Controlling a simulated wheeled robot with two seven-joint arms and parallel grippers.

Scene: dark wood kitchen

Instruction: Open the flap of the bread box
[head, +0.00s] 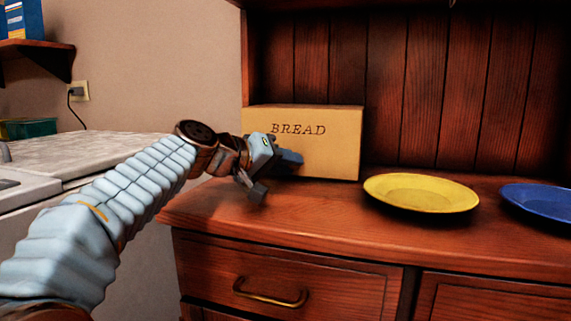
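The bread box (325,145) is a tan box with "BREAD" lettered on its front. It stands upright at the left of the dark wood counter, against the back panel. Its front looks closed. My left gripper (274,176) is in front of the lower left part of the box and hides that part. Its two fingers are spread apart, one close to the box front and one lower, over the counter. Nothing shows between them. I cannot tell whether a finger touches the box. My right gripper is not in the head view.
A yellow plate (421,192) lies on the counter right of the box, and a blue plate (540,198) lies farther right. A drawer with a brass handle (270,293) is below the counter edge. A pale worktop (90,155) is at the left.

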